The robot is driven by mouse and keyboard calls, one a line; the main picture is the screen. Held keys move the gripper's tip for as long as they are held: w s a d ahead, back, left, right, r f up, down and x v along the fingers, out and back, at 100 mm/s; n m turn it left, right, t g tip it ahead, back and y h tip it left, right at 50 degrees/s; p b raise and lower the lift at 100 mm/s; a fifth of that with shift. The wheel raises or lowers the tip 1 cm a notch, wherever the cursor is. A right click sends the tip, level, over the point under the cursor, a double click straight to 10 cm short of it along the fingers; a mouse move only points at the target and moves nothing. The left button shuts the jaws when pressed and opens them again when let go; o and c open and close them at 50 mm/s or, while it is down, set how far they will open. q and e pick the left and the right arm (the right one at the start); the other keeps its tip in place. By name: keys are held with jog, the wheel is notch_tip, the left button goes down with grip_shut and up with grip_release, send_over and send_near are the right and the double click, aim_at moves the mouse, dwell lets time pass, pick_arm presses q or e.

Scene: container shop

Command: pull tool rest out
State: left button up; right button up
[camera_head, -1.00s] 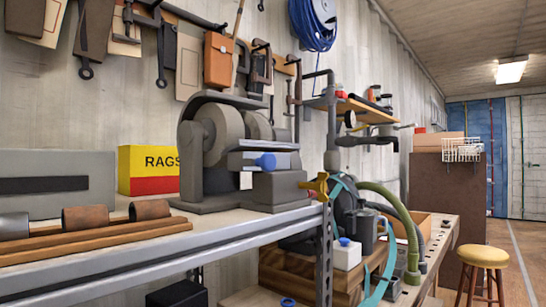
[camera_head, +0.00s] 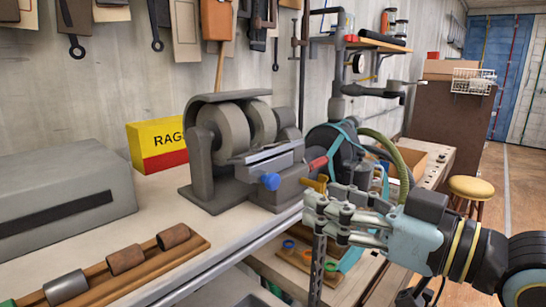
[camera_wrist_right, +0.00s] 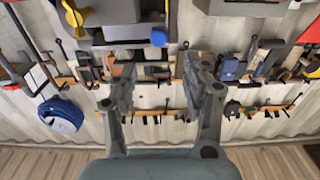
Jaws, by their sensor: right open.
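The grey bench grinder (camera_head: 235,145) stands on the workbench in the head view. Its tool rest (camera_head: 266,157) is the flat grey bar in front of the wheels, with a blue knob (camera_head: 269,181) at its front. My right gripper (camera_head: 322,212) is open and empty, to the right of the knob and apart from it. In the right wrist view, which looks upside down, the open fingers (camera_wrist_right: 155,85) have nothing between them and the blue knob (camera_wrist_right: 158,37) shows beyond them. My left gripper is not in view.
A yellow and red rags box (camera_head: 157,146) stands left of the grinder. A grey box (camera_head: 60,198) and a wooden rack (camera_head: 125,270) with cylinders lie farther left. A red handle (camera_head: 317,164), a yellow valve handle (camera_head: 315,184) and hoses crowd the grinder's right. The bench front before the grinder is clear.

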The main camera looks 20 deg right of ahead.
aim_at(276, 182)
jog(key=b+x, duration=0.4)
jog(key=x, duration=0.1)
jog(key=shift+w+a+f, duration=0.1)
jog(key=shift+w, duration=0.25)
jog(key=x, duration=0.4)
jog(key=shift+p, duration=0.3)
jog(key=shift+w+a, duration=0.2)
jog(key=shift+w, duration=0.35)
grip_shut()
